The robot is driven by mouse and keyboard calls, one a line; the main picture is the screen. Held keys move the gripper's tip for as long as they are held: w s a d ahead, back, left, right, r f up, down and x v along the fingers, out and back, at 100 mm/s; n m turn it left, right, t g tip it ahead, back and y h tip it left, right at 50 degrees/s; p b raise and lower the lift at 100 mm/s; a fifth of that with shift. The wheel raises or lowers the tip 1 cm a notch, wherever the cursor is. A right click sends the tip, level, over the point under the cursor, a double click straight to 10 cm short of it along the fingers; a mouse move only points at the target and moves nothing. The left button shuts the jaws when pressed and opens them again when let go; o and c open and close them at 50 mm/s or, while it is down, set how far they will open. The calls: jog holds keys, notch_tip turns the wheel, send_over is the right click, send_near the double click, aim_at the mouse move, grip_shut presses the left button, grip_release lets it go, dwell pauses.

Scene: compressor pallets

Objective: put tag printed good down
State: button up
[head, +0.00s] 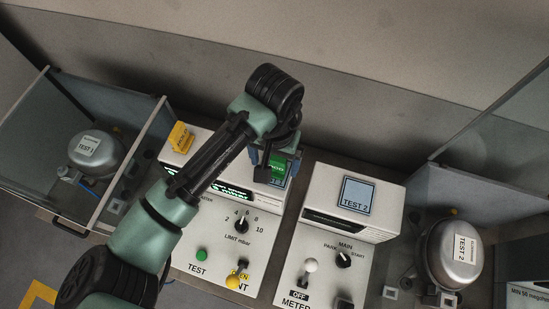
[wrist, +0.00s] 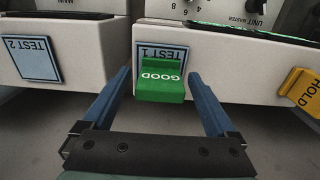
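The green tag printed GOOD (wrist: 162,85) is at the TEST 1 label plate (wrist: 148,52) on the white instrument, covering part of it. In the wrist view its lettering is upside down. It also shows in the head view (head: 278,166), partly hidden by my gripper. My gripper (wrist: 160,73) is open, with one blue finger on each side of the tag. Narrow gaps show between the fingers and the tag. In the head view my gripper (head: 273,170) is at the top right of the left instrument, and its fingers are hard to make out.
A yellow HOLD tag (wrist: 304,90) is on the same instrument, also in the head view (head: 181,137). A second instrument has a TEST 2 plate (head: 358,194). Compressors stand left (head: 97,149) and right (head: 454,254), near glass panels. A wall rises behind the instruments.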

jog(key=shift+r, duration=0.1)
notch_tip(320, 180, up, 12)
jog(key=b, duration=0.1)
dwell(0.5)
jog(key=shift+d+r, duration=0.1)
jog(key=w+d+r+m+t+h, duration=0.1)
jog(key=w+d+r+t+h, duration=0.25)
jog(key=w+d+r, duration=0.4)
jog(key=w+d+r+m+t+h, duration=0.1)
jog(key=d+r+t+h, duration=0.1)
jog(key=d+r+t, duration=0.35)
jog(key=w+d+r+m+t+h, duration=0.1)
jog(key=d+r+t+h, duration=0.15)
jog(key=r, duration=0.55)
notch_tip(320, 180, up, 25)
jog(key=n+t+y, duration=0.7)
jog(key=t+y, duration=0.1)
jog(key=t, duration=0.8)
send_over(276, 158)
jog(key=s, duration=0.2)
jog(key=shift+w+a+f, duration=0.1)
jog(key=shift+w+a, duration=0.05)
jog(key=shift+w, duration=0.05)
